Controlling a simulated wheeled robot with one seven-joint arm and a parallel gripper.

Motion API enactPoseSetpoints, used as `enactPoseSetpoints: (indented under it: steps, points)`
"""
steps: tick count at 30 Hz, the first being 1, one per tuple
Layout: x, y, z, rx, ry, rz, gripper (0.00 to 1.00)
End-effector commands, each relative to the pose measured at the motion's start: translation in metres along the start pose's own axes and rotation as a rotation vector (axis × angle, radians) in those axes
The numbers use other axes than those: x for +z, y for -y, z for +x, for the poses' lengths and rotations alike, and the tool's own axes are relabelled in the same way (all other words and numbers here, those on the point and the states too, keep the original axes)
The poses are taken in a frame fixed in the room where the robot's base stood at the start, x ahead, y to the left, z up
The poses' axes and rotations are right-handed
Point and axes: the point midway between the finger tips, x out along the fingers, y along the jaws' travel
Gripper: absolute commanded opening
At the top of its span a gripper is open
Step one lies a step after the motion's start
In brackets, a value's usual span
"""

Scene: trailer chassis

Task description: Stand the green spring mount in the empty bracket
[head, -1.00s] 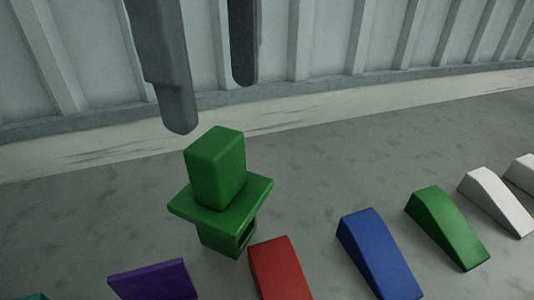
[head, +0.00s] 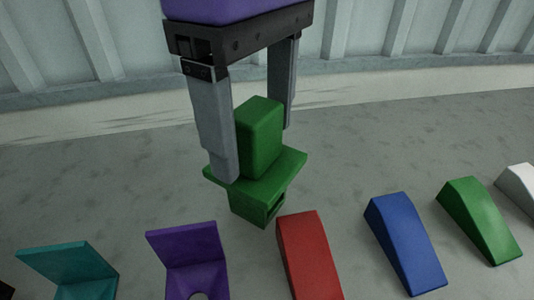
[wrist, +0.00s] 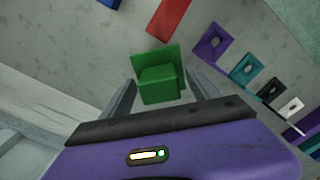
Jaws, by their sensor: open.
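The green spring mount (head: 260,140) is upright, a block on top of a wider plate above a hollow base. It also shows in the wrist view (wrist: 160,85). My gripper (head: 256,150) points down with its fingers open on either side of the upper block. The left fingertip is close to the plate; I cannot tell whether it touches. Angled brackets with holes stand nearby: purple (head: 185,246), teal (head: 68,262), and in the wrist view black (wrist: 270,90) and white (wrist: 291,108). These show nothing standing in them.
To the right of the mount lie red (head: 302,250), blue (head: 405,240), green (head: 480,218) and white (head: 517,182) wedges in a row. A ribbed wall (head: 420,30) with a pale ledge runs behind. The grey floor between is clear.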

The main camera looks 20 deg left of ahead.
Motion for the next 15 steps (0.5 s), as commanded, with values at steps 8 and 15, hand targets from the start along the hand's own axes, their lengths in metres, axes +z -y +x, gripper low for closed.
enactPoseSetpoints:
  steps: [8, 15]
  points:
    - [0.0, -0.0001, -0.0003, 0.0, 0.0, 0.0, 0.24]
    - [0.0, 0.0, -0.0005, 0.0, 0.0, 0.0, 0.0]
